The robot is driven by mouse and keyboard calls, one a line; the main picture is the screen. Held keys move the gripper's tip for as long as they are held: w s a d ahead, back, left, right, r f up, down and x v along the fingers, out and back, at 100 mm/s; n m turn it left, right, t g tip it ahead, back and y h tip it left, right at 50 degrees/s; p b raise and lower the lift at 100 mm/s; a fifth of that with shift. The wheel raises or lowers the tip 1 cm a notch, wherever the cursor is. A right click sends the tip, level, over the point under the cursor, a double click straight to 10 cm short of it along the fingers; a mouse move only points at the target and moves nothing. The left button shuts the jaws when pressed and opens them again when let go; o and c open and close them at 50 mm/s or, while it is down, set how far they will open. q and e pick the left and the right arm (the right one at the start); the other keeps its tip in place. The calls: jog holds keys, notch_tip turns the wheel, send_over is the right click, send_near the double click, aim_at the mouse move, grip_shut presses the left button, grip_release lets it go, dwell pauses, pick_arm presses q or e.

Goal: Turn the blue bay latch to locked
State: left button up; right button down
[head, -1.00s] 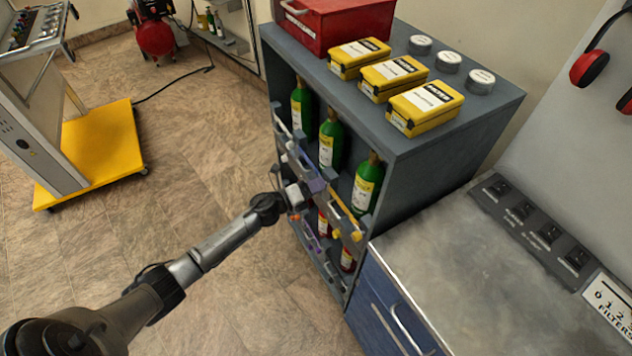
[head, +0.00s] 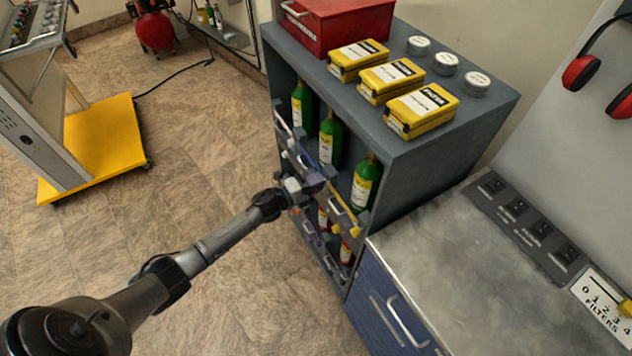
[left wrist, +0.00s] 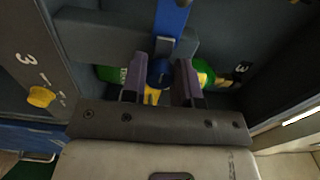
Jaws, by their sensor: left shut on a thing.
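The blue bay latch (left wrist: 172,18) shows in the left wrist view as a blue bar rising from between my fingers, with a dark blue round end (left wrist: 160,71) between them. My left gripper (left wrist: 160,82) is shut on this end; its purple-grey fingers stand on either side. In the head view my left gripper (head: 314,182) is at the front of the grey bottle rack (head: 440,140), in front of the upper row of bays. There it hides most of the latch. My right gripper is not in view.
Green bottles (head: 327,140) stand in the upper bays. A yellow latch (head: 342,208) sits just right of my gripper. Yellow boxes (head: 422,108) and a red case (head: 340,22) are on top of the rack.

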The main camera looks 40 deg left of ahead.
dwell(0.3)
pick_arm(q)
jog(key=o, duration=0.7)
jog(key=shift+o, duration=1.1)
jog(key=p+v, duration=0.1)
jog(key=v, duration=1.2)
jog(key=shift+s+a, duration=0.2)
jog(key=shift+s, duration=0.15)
